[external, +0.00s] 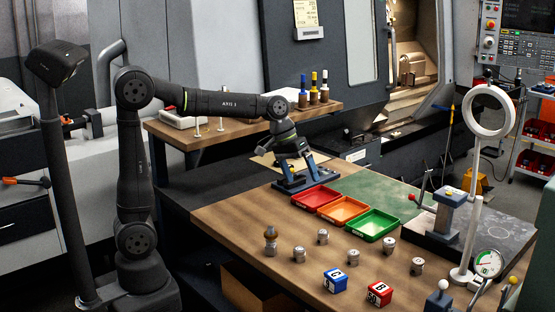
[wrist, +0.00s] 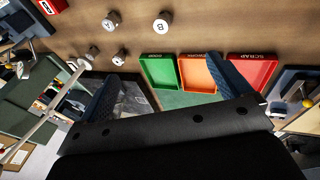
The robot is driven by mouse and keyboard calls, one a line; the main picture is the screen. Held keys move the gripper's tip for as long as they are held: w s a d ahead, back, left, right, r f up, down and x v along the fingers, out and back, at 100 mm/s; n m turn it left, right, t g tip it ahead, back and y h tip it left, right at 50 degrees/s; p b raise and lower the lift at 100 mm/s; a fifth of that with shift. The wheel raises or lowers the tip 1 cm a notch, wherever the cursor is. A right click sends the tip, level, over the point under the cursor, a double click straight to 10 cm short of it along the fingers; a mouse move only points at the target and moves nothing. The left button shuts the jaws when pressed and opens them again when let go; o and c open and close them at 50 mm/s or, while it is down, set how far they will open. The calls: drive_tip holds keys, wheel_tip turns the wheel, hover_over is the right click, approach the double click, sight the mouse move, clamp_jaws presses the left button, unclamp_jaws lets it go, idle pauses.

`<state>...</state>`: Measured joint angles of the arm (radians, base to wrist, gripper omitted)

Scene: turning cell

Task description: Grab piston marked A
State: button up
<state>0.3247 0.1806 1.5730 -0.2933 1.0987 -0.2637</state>
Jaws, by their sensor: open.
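The piston marked A (wrist: 110,21) is a small grey metal cylinder with the letter on its top. It stands on the wooden table near the top of the wrist view. The piston marked B (wrist: 162,21) stands to its right. In the external view several metal pistons stand on the table, one of them at the right (external: 417,266); their letters are too small to read there. My gripper (external: 298,170) is open and empty beside the trays, away from the pistons. Its blue fingers (wrist: 168,88) are spread apart in the wrist view.
Red (external: 314,199), orange (external: 342,210) and green (external: 372,224) trays lie in a row. Blue (external: 335,281) and red (external: 379,294) boxes stand at the front. A ring lamp stand (external: 475,220) and a dial gauge (external: 488,264) stand at the right.

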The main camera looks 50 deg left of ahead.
drive_tip(key=c, duration=0.7)
drive_tip(key=m+t+y, duration=0.1)
drive_tip(key=m, duration=0.7)
hover_over(353, 253)
drive_tip(key=s+a, duration=0.5)
wheel_tip(353, 253, down, 4)
drive_tip(key=x, duration=1.1)
drive_tip(key=shift+d+f, duration=0.1)
drive_tip(key=shift+d, duration=0.2)
drive_tip(key=shift+w+x, duration=0.15)
drive_tip(key=shift+x, duration=1.25)
drive_tip(key=shift+w+x, duration=0.1)
drive_tip(key=shift+x, duration=1.3)
